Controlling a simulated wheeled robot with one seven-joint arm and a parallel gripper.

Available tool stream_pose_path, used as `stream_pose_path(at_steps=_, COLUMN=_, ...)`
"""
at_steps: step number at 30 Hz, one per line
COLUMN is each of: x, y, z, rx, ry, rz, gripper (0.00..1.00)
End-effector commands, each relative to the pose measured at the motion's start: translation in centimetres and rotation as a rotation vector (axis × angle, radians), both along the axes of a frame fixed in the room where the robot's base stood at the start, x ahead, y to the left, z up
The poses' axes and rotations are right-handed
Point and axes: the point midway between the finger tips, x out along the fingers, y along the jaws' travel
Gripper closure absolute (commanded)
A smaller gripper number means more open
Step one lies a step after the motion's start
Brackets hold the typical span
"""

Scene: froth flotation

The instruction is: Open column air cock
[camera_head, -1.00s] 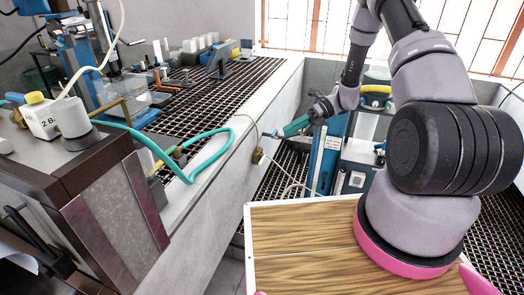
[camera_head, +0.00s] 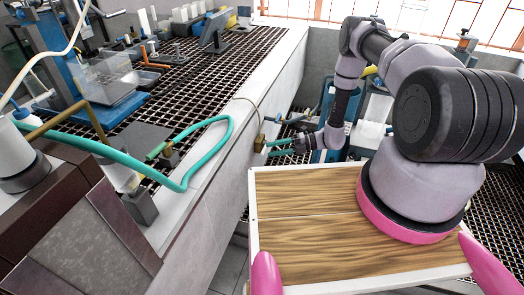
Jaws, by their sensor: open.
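A small brass fitting (camera_head: 259,143), which looks like a cock, sits on the outer side of the white-topped bench wall, with a thin pale hose running up over the ledge. My gripper (camera_head: 272,147) is just right of it, its two teal fingers open and pointing left at it. The fingertips look close to the fitting; I cannot tell whether they touch. Which of the two serves the column is not clear. The handle position on the wall fitting is too small to tell.
The white ledge (camera_head: 262,72) and bench wall run along the left of my arm. A blue stand and clear tank (camera_head: 105,78) are on the bench grating. Blue-and-white equipment (camera_head: 372,110) stands behind my arm. My wooden deck is in front.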

Motion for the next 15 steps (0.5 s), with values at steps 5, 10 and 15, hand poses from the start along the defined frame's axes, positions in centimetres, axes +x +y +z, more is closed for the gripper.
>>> stream_pose_path(at_steps=5, x=0.0, y=2.9, z=-0.5, rx=0.000, ry=-0.002, rz=0.001, gripper=0.54)
stream_pose_path(at_steps=10, x=0.0, y=4.2, z=-0.8, rx=-0.001, ry=-0.002, rz=0.000, gripper=0.54)
stream_pose_path(at_steps=15, x=0.0, y=4.5, z=-0.8, rx=-0.001, ry=-0.002, rz=-0.001, gripper=0.54)
